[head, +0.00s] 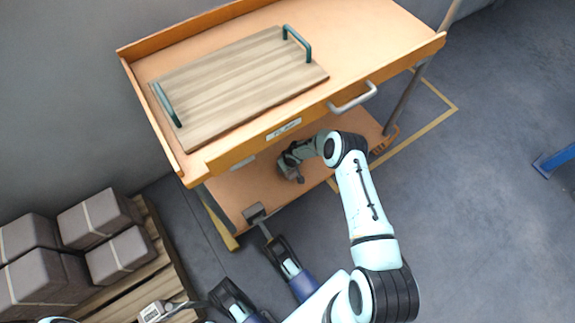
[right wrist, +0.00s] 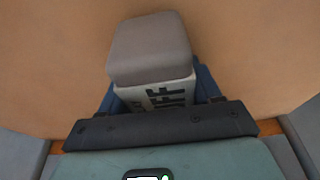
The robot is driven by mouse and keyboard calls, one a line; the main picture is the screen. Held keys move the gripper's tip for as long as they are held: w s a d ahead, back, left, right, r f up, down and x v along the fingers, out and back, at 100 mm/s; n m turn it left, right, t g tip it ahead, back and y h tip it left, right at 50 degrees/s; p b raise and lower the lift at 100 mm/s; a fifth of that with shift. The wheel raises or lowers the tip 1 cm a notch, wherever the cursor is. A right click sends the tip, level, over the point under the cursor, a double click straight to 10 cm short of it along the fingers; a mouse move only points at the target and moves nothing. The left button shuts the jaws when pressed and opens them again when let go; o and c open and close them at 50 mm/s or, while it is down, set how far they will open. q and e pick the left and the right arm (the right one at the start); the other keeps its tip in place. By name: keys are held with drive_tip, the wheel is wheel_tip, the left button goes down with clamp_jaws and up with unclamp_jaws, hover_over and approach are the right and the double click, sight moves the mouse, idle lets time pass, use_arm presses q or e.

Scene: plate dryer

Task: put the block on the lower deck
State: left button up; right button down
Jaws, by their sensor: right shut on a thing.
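The wooden cart has an upper deck (head: 365,35) and an orange lower deck (head: 240,188) beneath it. My right gripper (head: 291,168) reaches in under the upper deck and sits over the lower deck. It is shut on the grey block (right wrist: 150,50), which fills the middle of the right wrist view with tan deck surface around it. In the head view the block is small and mostly hidden by the gripper. Whether it touches the deck I cannot tell. My left gripper (head: 190,307) shows only partly at the bottom edge; its jaws are unclear.
A wooden board (head: 235,85) with two green handles lies on the upper deck. The cart's front has a metal handle (head: 352,97). Strapped grey boxes (head: 95,220) stand on a pallet (head: 155,260) at the lower left. The floor right of the cart is mostly clear.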

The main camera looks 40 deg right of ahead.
drive_tip(key=shift+w+f, duration=0.1)
drive_tip(key=shift+f, duration=0.35)
drive_tip(key=shift+c, duration=0.7)
unclamp_jaws()
